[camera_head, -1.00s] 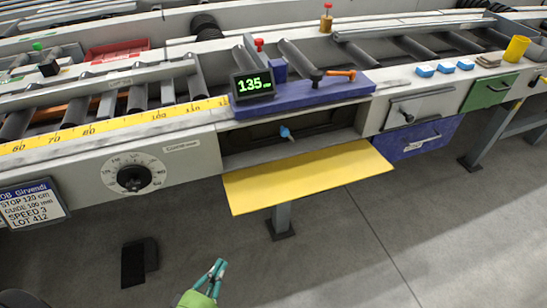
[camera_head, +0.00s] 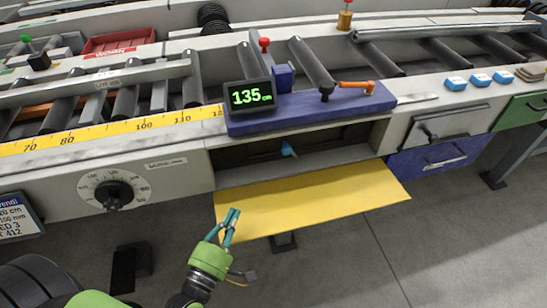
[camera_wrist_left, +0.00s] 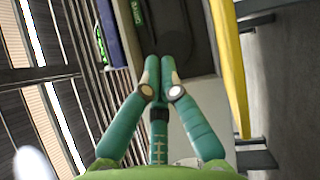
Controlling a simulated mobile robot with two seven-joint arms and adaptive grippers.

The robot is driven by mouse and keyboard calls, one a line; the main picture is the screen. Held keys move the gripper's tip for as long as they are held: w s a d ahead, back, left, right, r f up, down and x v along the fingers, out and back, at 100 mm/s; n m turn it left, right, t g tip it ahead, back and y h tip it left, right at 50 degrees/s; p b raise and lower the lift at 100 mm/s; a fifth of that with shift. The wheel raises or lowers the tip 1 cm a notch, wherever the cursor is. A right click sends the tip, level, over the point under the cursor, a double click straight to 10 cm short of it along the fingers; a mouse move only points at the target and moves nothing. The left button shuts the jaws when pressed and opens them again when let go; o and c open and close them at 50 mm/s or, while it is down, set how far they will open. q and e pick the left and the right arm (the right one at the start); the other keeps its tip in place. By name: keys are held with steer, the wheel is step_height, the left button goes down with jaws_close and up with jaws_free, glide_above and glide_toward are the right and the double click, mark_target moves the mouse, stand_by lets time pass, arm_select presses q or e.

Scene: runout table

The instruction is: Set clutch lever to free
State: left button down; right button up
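A small lever with a blue handle (camera_head: 288,149) stands in the open dark compartment (camera_head: 330,141) under the blue carriage. An orange-handled lever (camera_head: 356,87) lies on top of the blue carriage (camera_head: 310,108). No readable label shows which one is the clutch lever. My left gripper (camera_head: 235,211) is in front of the yellow flap (camera_head: 310,198), below and left of the blue-handled lever. Its teal fingers meet or nearly meet at the tips, with nothing between them, as the left wrist view (camera_wrist_left: 159,62) also shows. My right gripper is not in view.
The yellow flap juts out below the compartment. A black dial (camera_head: 113,195) is on the left panel. A display (camera_head: 250,95) reads 135 cm. A red-knobbed part (camera_head: 265,45) stands behind it. Drawers (camera_head: 447,127) are at right.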

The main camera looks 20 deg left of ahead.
arm_select(q)
steer(key=w, duration=0.5)
steer(key=w+r, duration=0.1)
steer(key=w, duration=0.9)
steer(key=shift+w+d+r, duration=0.15)
steer(key=shift+d+r, duration=0.05)
steer(key=shift+d, duration=0.1)
steer(key=w+d, duration=0.1)
steer(key=w+d+p, duration=0.1)
steer(key=shift+w+d+r, duration=0.1)
steer(key=shift+w+r, duration=0.1)
steer(key=shift+w, duration=0.1)
steer(key=shift+w+d, duration=0.25)
steer(key=shift+d, duration=0.1)
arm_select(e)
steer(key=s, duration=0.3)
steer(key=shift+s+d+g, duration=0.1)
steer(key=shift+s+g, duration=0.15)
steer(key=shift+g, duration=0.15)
arm_select(q)
steer(key=shift+r, duration=0.1)
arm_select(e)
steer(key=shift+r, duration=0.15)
